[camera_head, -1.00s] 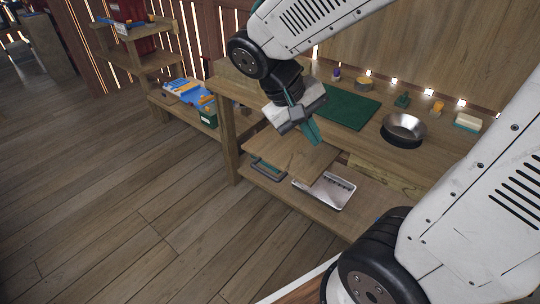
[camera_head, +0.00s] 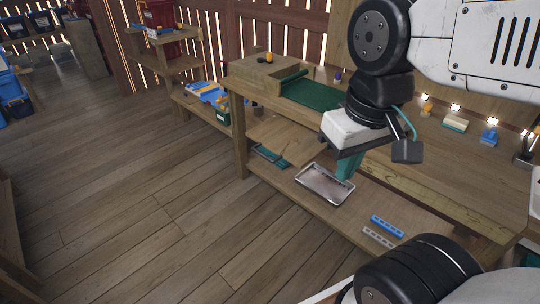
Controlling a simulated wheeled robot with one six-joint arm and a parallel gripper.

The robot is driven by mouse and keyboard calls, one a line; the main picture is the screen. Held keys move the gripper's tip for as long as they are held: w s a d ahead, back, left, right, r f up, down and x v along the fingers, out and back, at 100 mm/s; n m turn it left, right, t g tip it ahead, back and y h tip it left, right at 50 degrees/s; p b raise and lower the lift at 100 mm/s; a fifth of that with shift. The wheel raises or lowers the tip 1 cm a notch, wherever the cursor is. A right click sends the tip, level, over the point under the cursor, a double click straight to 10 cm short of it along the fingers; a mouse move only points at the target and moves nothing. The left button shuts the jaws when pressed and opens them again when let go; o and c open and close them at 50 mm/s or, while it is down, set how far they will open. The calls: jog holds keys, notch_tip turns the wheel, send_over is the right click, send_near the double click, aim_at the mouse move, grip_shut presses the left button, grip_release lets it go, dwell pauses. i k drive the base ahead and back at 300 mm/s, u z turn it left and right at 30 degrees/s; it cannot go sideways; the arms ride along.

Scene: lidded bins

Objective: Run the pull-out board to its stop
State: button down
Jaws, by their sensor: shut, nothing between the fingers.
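The pull-out board (camera_head: 282,137) is a plain wooden panel under the left part of the workbench top (camera_head: 440,165), above the low shelf. It appears to stick out past the bench's front edge. How far it is from its stop cannot be told. My gripper (camera_head: 344,170), with teal fingers pointing down, is shut and empty. It is to the right of the board and apart from it in the picture, in front of the bench edge. My arm hides part of the bench top.
The low shelf holds a metal tray (camera_head: 325,184), a teal-handled item (camera_head: 269,155), a blue strip (camera_head: 387,227) and a grey strip (camera_head: 378,237). A green mat (camera_head: 311,94) lies on the bench. The wooden floor (camera_head: 150,210) at left is clear.

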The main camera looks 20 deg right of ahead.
aim_at(295, 143)
jog(key=u, duration=0.35)
jog(key=i, duration=1.05)
jog(key=z, duration=0.3)
